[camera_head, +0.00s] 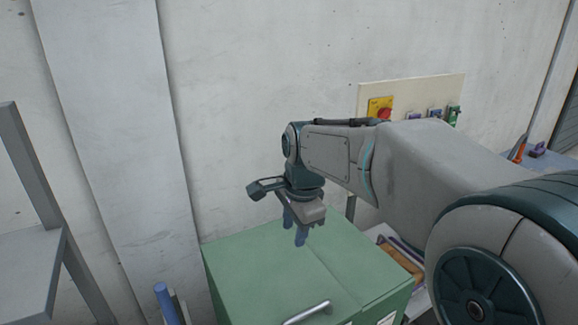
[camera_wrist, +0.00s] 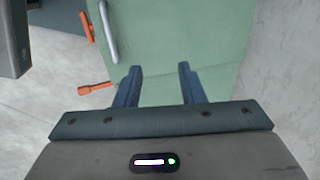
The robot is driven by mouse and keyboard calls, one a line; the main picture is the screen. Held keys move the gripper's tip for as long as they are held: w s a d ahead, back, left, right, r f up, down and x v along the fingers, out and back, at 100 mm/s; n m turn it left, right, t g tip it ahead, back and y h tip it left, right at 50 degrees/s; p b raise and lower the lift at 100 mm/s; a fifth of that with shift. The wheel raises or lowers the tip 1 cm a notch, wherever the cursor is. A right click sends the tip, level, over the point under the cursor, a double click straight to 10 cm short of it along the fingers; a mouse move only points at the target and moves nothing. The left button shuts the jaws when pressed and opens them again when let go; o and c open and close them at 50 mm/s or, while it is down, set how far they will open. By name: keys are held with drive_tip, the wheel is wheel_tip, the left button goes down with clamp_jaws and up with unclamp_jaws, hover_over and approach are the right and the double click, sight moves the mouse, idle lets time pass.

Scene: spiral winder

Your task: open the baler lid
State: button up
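The baler is a green box whose flat green lid (camera_head: 260,270) fills the bottom middle of the head view. A silver bar handle (camera_head: 308,314) sits near the lid's front edge. My gripper (camera_head: 294,228) points down over the back part of the lid, away from the handle. In the wrist view, my gripper's two blue fingers (camera_wrist: 160,68) are apart with nothing between them. The green lid (camera_wrist: 190,35) lies beyond them, and the handle (camera_wrist: 108,32) is ahead to the left. The lid looks shut. I cannot tell the exact height of the fingers above it.
Orange parts (camera_wrist: 95,88) show beside the lid's edge in the wrist view. A panel with a red knob on yellow (camera_head: 381,108) stands behind my arm. A grey shelf frame (camera_head: 30,255) and a blue post (camera_head: 166,303) are at left. A concrete wall (camera_head: 240,100) is behind.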

wheel_tip(320, 180, up, 13)
drive_tip(key=w+a+p, duration=0.1)
drive_tip(key=w+p, duration=0.1)
drive_tip(key=shift+w+f, duration=0.15)
drive_tip(key=shift+w, duration=0.1)
idle(1.0)
idle(0.3)
drive_tip(key=s+d+f+n+b, duration=0.2)
drive_tip(key=s+d+f+n, duration=0.1)
drive_tip(key=s+f, duration=0.3)
drive_tip(key=s+d+f+n+t+b, duration=0.1)
drive_tip(key=s+d+f+n+b, duration=0.1)
drive_tip(key=s+d+f+n, duration=0.2)
drive_tip(key=s+d+f+n+h+b, duration=0.1)
drive_tip(key=s+d+f+n+b, duration=0.1)
drive_tip(key=s+f+n, duration=0.4)
drive_tip(key=s+d+f, duration=0.1)
drive_tip(key=s+f, duration=0.2)
drive_tip(key=f, duration=0.2)
drive_tip(key=shift+s+d+t, duration=0.2)
drive_tip(key=shift+s+t, duration=0.2)
drive_tip(key=shift+d, duration=0.1)
